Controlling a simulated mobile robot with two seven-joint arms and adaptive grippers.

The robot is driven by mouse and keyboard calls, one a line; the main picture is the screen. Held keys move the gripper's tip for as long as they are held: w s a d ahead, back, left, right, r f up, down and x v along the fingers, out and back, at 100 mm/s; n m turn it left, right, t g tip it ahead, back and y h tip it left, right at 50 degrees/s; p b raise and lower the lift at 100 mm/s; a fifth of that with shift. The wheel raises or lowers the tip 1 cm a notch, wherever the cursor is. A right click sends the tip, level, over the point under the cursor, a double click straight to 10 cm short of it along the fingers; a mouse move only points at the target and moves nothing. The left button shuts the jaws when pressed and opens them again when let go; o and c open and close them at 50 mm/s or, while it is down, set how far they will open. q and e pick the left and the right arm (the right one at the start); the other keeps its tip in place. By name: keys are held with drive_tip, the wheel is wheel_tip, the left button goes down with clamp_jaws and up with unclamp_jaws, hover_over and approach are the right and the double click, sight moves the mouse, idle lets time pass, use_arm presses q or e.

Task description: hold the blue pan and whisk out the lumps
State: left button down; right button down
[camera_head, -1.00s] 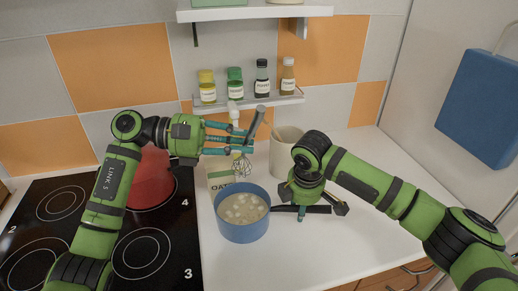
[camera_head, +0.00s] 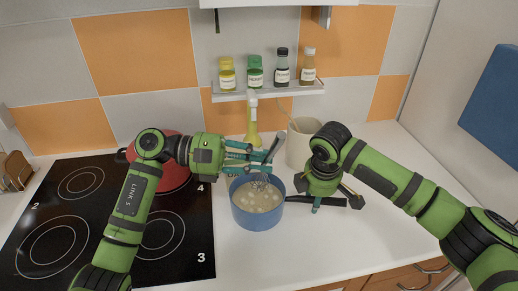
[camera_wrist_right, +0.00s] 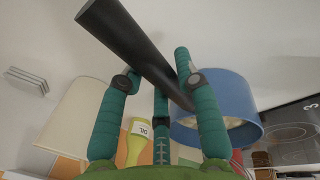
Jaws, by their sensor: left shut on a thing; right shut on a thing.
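The blue pan (camera_head: 257,218) stands on the white counter with pale, lumpy liquid (camera_head: 258,198) in it. My right gripper (camera_head: 318,200) is shut on the pan's black handle (camera_head: 336,202); in the right wrist view the handle (camera_wrist_right: 135,45) crosses between its fingers, with the blue pan (camera_wrist_right: 225,85) at the right. My left gripper (camera_head: 262,157) is shut on the whisk's dark handle (camera_head: 272,148) above the pan. The whisk's wires (camera_head: 261,182) point down at the pan's back inner side. I cannot tell how deep they reach.
A red pot (camera_head: 172,178) sits on the black hob (camera_head: 60,225) to the left. An oil bottle (camera_head: 253,118) and a cream crock (camera_head: 299,146) stand behind the pan. A shelf (camera_head: 270,92) with several spice jars hangs above. The counter in front is clear.

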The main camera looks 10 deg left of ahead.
sight(256, 175)
use_arm(q)
drive_tip(key=shift+w+a+f, duration=0.2)
drive_tip(key=shift+w+f, duration=0.3)
drive_tip(key=shift+f, duration=0.75)
drive_tip(key=shift+w+a+f, duration=0.15)
drive_tip(key=shift+w+f, duration=0.35)
drive_tip(key=shift+f, duration=0.7)
drive_tip(key=shift+w+a+f, duration=0.2)
drive_tip(key=shift+w+f, duration=0.3)
drive_tip(key=shift+f, duration=0.75)
drive_tip(key=shift+w, duration=0.15)
